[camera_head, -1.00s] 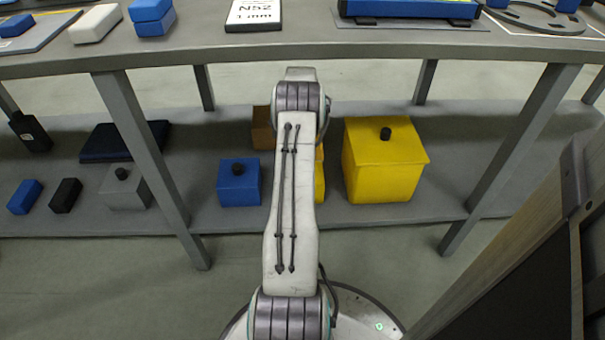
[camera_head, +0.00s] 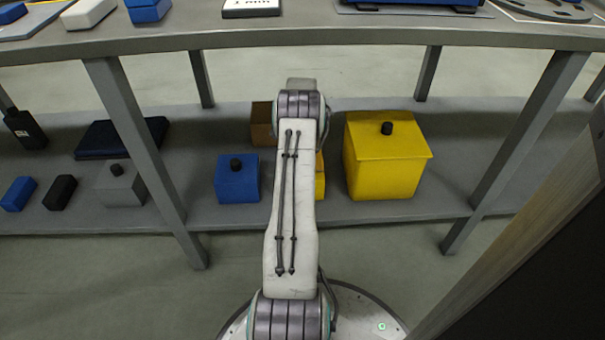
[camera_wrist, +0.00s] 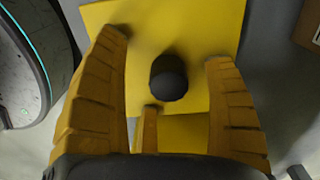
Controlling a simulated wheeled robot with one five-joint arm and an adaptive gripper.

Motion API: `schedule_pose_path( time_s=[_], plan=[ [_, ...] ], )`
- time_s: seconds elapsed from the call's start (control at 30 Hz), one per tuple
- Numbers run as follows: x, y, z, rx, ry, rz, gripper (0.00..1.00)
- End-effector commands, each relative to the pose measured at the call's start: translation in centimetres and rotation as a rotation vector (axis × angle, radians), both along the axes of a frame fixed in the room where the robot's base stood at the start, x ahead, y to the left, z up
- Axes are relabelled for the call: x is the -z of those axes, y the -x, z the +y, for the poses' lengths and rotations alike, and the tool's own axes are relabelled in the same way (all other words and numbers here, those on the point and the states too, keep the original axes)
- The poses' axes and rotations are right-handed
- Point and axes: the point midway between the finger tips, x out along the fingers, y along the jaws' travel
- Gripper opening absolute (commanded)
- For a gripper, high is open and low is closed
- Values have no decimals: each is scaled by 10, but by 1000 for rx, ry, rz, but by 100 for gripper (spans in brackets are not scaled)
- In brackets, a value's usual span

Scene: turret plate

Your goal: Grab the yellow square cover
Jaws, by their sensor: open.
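In the wrist view, a yellow square cover (camera_wrist: 205,28) with a round black knob (camera_wrist: 168,78) lies beneath my gripper (camera_wrist: 166,50). My gripper is open, with yellow ribbed fingers on either side of the knob in the picture. Whether they touch anything, I cannot tell. In the head view, a large yellow box with a square lid (camera_head: 378,137) and black knob stands on the lower shelf, right of my arm. A smaller yellow thing (camera_head: 320,180) is mostly hidden behind my arm, which also hides my gripper there.
On the lower shelf (camera_head: 350,213) stand a blue box (camera_head: 237,180), a grey knobbed box (camera_head: 121,184) and a brown box (camera_head: 262,120). The table edge (camera_head: 300,37) runs above; its legs (camera_head: 135,130) stand either side. A wooden panel (camera_head: 520,225) is close at right.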

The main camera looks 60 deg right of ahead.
Motion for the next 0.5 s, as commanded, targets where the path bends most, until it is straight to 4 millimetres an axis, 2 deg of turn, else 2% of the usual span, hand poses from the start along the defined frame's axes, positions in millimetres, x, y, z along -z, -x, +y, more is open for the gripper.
schedule_pose_path(
  time_s=[0.07, 0.5],
  plan=[
    [0, 0, 0, 0, 0, 0, 69],
    [0, 0, 0, 0, 0, 0, 30]
  ],
)
